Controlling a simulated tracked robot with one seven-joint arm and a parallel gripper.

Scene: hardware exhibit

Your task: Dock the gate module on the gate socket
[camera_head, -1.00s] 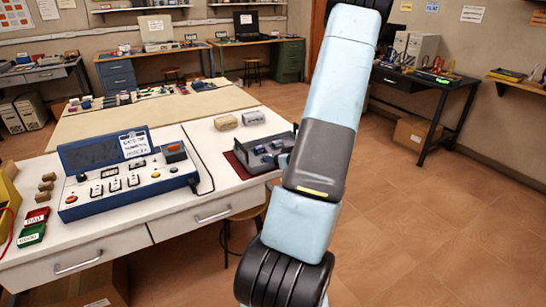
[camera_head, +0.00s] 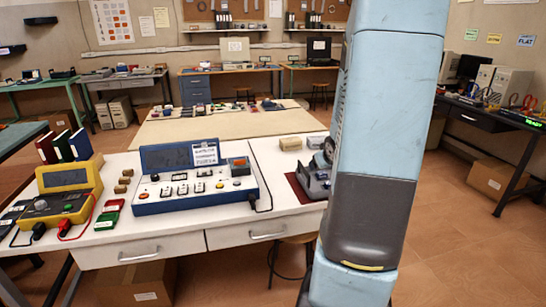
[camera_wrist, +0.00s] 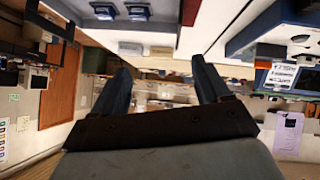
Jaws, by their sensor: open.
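The blue console (camera_head: 195,190) stands on the white bench with switches, knobs and a small dark block at its upper right. A white label card (camera_head: 205,153) leans on it. I cannot tell which part is the gate socket. A dark grey tray (camera_head: 318,185) sits right of it, mostly hidden by my arm. In the wrist view, two small dark blue modules (camera_wrist: 120,11) show at the top edge; I cannot tell which is the gate module. My gripper (camera_wrist: 162,82) is open, with nothing between its fingers. The console also shows in the wrist view (camera_wrist: 297,38).
A yellow meter (camera_head: 68,190) with leads and upright coloured books (camera_head: 63,147) stand left of the console. A beige block (camera_head: 290,143) lies behind the tray. Open floor (camera_head: 450,250) lies to the right.

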